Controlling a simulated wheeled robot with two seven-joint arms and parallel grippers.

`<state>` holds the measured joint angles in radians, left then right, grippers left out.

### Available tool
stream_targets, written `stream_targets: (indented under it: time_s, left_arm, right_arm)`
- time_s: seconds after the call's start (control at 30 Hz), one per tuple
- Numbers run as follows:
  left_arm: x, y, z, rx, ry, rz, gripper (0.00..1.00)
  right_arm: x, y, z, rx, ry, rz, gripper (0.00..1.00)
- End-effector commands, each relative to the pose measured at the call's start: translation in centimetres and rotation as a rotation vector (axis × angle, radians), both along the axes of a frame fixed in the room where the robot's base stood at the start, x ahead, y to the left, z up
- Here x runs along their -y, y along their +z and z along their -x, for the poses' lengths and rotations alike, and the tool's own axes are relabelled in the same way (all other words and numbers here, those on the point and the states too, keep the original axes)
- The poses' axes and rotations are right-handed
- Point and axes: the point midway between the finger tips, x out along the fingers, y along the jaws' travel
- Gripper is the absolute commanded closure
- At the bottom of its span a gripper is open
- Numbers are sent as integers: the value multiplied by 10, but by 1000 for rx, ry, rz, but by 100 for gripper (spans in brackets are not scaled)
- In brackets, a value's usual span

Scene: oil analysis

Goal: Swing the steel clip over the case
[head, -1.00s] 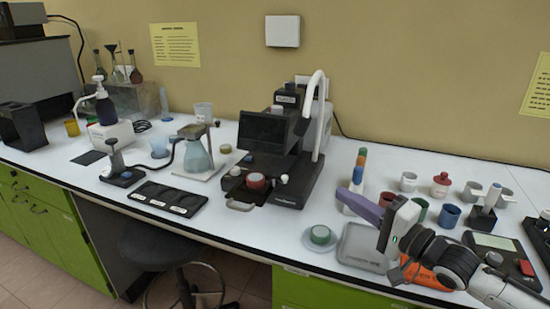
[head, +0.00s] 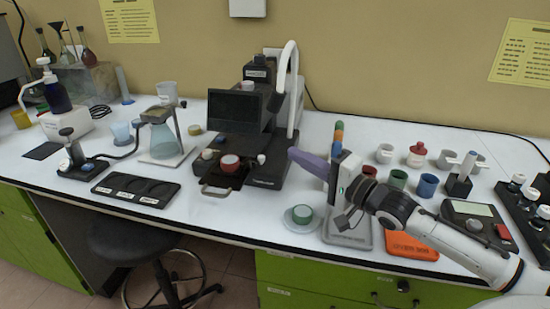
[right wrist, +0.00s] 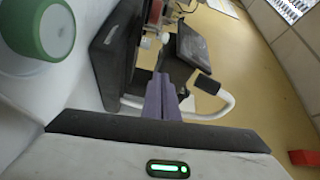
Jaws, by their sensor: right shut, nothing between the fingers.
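The black analyser (head: 262,172) stands mid-table, with a screen, a white arched tube and a red-and-white round part (head: 230,162) at its front. A small steel loop (head: 214,191) sticks out at its front left edge; it looks like the steel clip, lying low, though I cannot be sure. I cannot tell which part is the case. My right gripper (head: 291,153) has purple fingers, shut and empty, just right of the analyser and apart from the loop. In the right wrist view the shut fingers (right wrist: 161,98) point towards the analyser (right wrist: 190,48). My left gripper is not in view.
Several cups and a red-lidded jar (head: 417,154) stand right. Bare table shows in front of the analyser.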

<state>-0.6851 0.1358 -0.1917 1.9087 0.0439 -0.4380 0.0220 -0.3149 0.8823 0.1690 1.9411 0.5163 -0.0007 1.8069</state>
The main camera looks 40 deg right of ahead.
Motion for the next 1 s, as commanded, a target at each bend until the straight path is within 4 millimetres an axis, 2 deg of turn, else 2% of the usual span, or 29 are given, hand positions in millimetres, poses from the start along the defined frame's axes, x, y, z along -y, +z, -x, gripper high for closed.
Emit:
stream_targets:
  time_s: [0.1, 0.43, 0.7, 1.0]
  left_arm:
    - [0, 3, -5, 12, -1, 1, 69]
    - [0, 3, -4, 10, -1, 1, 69]
    - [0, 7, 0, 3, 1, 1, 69]
    - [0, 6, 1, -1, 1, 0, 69]
  right_arm:
    - [-3, 3, -18, 5, 0, 1, 100]
    - [-10, 5, -57, 3, -1, 0, 100]
    - [-39, -2, -41, -1, 2, -1, 100]
    - [-45, -3, -37, 0, 1, 2, 100]
